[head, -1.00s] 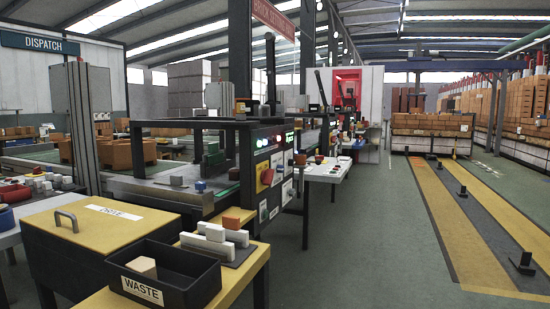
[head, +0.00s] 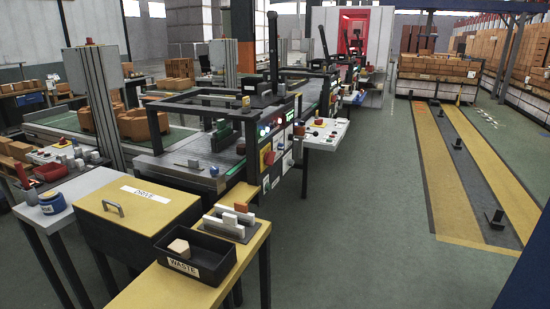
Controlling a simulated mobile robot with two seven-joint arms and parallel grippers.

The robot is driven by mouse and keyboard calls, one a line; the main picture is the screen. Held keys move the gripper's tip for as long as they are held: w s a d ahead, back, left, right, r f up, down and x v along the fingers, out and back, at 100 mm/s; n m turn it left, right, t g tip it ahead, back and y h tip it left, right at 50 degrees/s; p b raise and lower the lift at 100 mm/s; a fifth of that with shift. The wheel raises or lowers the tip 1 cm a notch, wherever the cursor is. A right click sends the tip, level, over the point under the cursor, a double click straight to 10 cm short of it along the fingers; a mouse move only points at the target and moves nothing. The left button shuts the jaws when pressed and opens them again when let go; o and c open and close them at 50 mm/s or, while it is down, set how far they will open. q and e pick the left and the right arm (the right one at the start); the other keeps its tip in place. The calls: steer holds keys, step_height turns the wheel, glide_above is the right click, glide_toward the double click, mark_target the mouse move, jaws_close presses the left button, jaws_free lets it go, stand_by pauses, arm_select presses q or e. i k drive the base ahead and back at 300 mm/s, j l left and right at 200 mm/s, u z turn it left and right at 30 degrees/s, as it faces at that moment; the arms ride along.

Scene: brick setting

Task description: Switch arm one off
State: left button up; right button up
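A dark control cabinet (head: 253,165) stands at the near end of a long black-framed machine bench, in the middle of the head view. Its side carries green lights, white labels and a red rotary switch (head: 269,158) on a yellow plate. The switch's setting and the label lettering are too small to read. A sloped white panel (head: 325,133) with several buttons and knobs stands just right of it. I cannot tell which control belongs to arm one. Neither of my grippers is in view.
A yellow table (head: 190,290) in front holds a black WASTE bin (head: 205,262) with a tan block, and a rack of white and orange blocks (head: 232,222). A yellow DRIVE box (head: 135,213) stands left. Green floor (head: 370,220) is open to the right.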

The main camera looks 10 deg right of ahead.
mark_target(269, 157)
steer(key=l+u, duration=0.2)
steer(key=u, duration=0.2)
steer(key=i+l+u, duration=0.1)
steer(key=u, duration=0.35)
steer(key=l+u, duration=0.4)
steer(key=l, duration=0.75)
steer(key=k, duration=0.05)
